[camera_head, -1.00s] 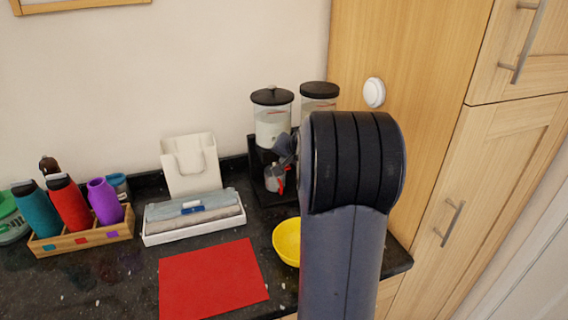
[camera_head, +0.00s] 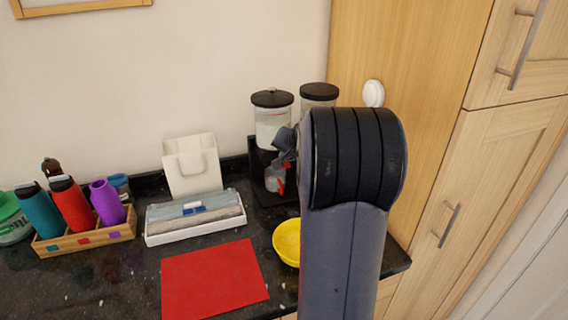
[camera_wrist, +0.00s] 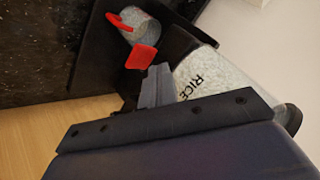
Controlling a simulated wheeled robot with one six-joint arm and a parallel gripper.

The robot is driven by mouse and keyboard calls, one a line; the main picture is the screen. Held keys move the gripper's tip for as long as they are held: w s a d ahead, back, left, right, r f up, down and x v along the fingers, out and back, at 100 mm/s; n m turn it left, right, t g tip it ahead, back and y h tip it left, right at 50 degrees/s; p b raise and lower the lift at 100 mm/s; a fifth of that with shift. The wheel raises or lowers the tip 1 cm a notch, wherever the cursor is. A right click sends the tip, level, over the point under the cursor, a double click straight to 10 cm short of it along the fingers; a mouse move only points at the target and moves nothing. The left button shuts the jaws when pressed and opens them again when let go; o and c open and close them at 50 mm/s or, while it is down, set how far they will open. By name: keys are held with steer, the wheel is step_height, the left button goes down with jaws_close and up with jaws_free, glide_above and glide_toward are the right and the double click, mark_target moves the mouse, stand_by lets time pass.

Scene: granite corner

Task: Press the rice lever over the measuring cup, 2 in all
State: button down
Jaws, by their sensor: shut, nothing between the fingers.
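The rice dispenser is a clear canister (camera_head: 272,124) with a black lid, and it also shows in the wrist view, marked RICE (camera_wrist: 200,78). A red lever (camera_wrist: 143,57) sticks out beneath it. The measuring cup (camera_wrist: 141,27), clear with a red handle, sits below the lever with pale contents. The cup also shows in the head view (camera_head: 271,181). My gripper (camera_wrist: 157,80) is shut and empty, its fingertips close to the lever. I cannot tell whether they touch it. In the head view my arm hides part of the dispenser front.
A second canister (camera_head: 318,95) stands to the right. A yellow bowl (camera_head: 286,240) and a red mat (camera_head: 213,279) lie in front. A white tray with folded cloths (camera_head: 193,232) and a wooden bottle rack (camera_head: 85,237) stand left. A tall cabinet (camera_head: 410,140) bounds the right.

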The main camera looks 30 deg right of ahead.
steer(key=shift+r+p, duration=1.85)
steer(key=shift+r, duration=0.75)
steer(key=shift+f, duration=0.1)
